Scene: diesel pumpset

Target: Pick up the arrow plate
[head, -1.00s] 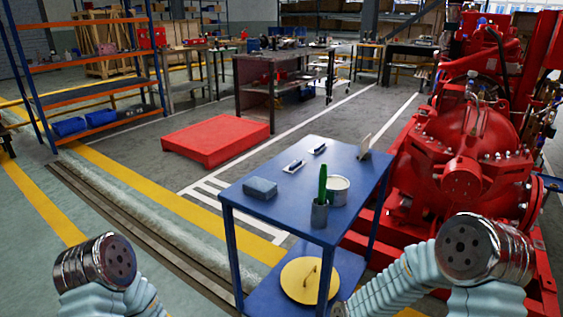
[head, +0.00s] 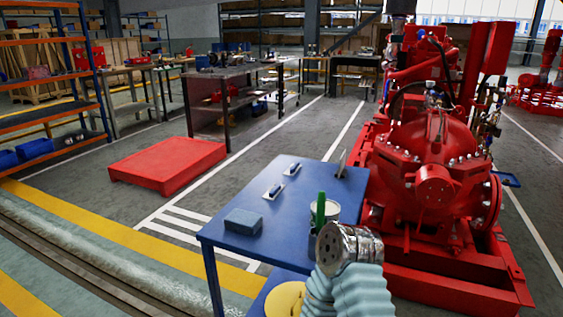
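A small thin pale plate (head: 342,164) stands tilted at the back right corner of the blue table (head: 225,240). It may be the arrow plate, but no arrow can be made out on it. Two small white pieces with dark blue tops, one nearer (head: 274,192) and one farther (head: 291,169), lie flat on the table. One of my arms reaches up from the bottom edge, in front of the table's right side. Neither gripper shows, and nothing is seen holding the plate.
A blue-grey block (head: 243,221) sits at the table's front left. A white tin (head: 328,209) and a green-handled tool (head: 321,207) stand at its right, partly behind my arm. A yellow disc (head: 284,301) lies on the lower shelf. A red pump (head: 430,165) stands close on the right.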

